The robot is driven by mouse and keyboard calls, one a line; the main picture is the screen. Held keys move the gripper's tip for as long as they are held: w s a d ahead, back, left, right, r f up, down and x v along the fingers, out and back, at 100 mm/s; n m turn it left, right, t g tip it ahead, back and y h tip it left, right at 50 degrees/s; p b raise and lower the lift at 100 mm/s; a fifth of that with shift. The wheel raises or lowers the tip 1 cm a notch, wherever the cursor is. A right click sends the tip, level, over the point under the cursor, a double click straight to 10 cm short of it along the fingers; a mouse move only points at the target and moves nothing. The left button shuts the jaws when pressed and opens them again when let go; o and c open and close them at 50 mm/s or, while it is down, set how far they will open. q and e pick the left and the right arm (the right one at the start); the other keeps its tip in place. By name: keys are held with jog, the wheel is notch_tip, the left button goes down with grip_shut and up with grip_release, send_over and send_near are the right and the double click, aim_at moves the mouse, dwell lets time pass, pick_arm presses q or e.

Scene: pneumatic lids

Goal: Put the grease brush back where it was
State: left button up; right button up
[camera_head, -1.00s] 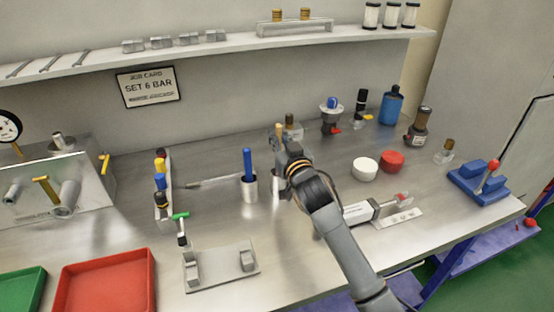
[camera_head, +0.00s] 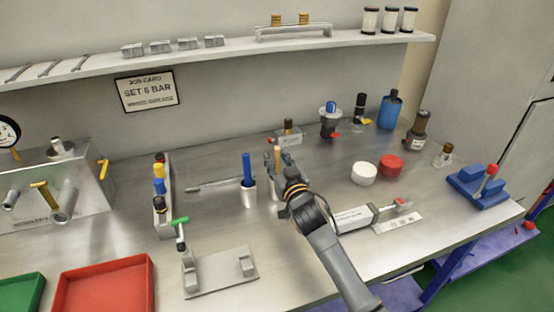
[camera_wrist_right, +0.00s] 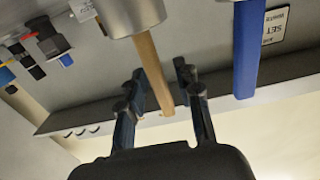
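The grease brush shows as a wooden handle (camera_head: 277,157) standing up from a metal cup (camera_head: 275,190); its lower end is hidden inside. In the right wrist view the handle (camera_wrist_right: 154,72) comes out of the cup (camera_wrist_right: 132,14) and passes between the fingers of my right gripper (camera_wrist_right: 160,92). The fingers are spread, with a gap visible on each side of the handle. In the head view my right gripper (camera_head: 287,172) is beside the handle, just above the cup. My left gripper is not in view.
A second cup (camera_head: 249,193) with a blue handle (camera_head: 246,168) stands close to the left. White (camera_head: 364,174) and red (camera_head: 391,166) round pieces stand farther right. A grey bracket plate (camera_head: 220,272) lies in front.

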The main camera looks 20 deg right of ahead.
jog(key=shift+r, duration=0.15)
jog(key=s+b, duration=0.1)
jog(key=s, duration=1.1)
jog(key=shift+d+b, duration=0.25)
jog(key=shift+b, duration=0.05)
jog(key=shift+r, duration=0.15)
